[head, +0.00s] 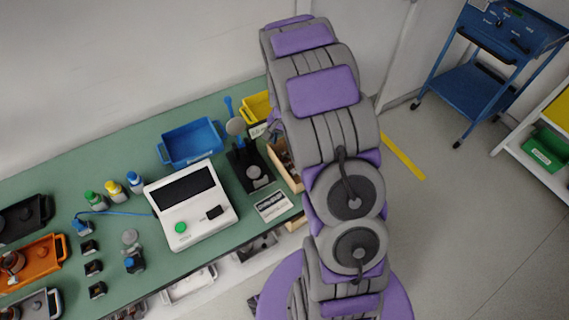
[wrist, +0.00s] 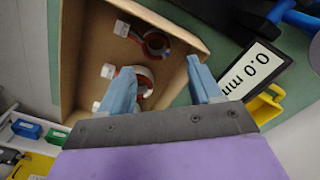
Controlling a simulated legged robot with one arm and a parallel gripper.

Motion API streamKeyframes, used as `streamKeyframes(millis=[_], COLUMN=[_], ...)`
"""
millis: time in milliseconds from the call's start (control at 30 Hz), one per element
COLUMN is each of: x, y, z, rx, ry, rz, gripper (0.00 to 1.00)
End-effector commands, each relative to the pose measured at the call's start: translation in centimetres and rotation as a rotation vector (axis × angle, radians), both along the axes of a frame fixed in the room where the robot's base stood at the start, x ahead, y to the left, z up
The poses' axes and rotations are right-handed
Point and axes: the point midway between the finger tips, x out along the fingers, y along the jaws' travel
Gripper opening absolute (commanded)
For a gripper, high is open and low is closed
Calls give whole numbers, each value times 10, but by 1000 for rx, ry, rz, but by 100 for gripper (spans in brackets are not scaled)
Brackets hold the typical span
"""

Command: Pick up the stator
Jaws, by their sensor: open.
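Two stators, ring-shaped parts with red-brown copper and white connectors, lie in an open cardboard box (wrist: 85,60) in the wrist view. One stator (wrist: 156,43) is farther up in the box. The other stator (wrist: 146,80) is nearer and partly hidden by my left finger. My gripper (wrist: 160,70) is open and empty, with its two blue-grey fingers reaching over the box. The left finger overlaps the nearer stator in the picture; I cannot tell whether they touch. In the head view the box (head: 287,170) is mostly hidden behind my arm, and my gripper is hidden.
A yellow bin (wrist: 264,106) is close on the right. The green bench (head: 120,160) also holds a white tester (head: 190,205), a blue bin (head: 192,142) and an orange tray (head: 35,262). A blue cart (head: 485,65) stands right.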

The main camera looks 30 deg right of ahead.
Motion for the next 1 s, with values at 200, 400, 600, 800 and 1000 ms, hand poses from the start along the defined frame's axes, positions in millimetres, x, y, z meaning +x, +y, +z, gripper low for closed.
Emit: streamKeyframes(millis=[200,400,600,800,1000], x=[0,-3,-5,-3,-1], y=[7,15,7,-1,-4], z=[-33,-44,-76,-96,-105], rx=[-8,-16,-7,1,6], ry=[0,2,6,16,35], rz=[0,1,1,0,1], gripper=[63,63,63,63,65])
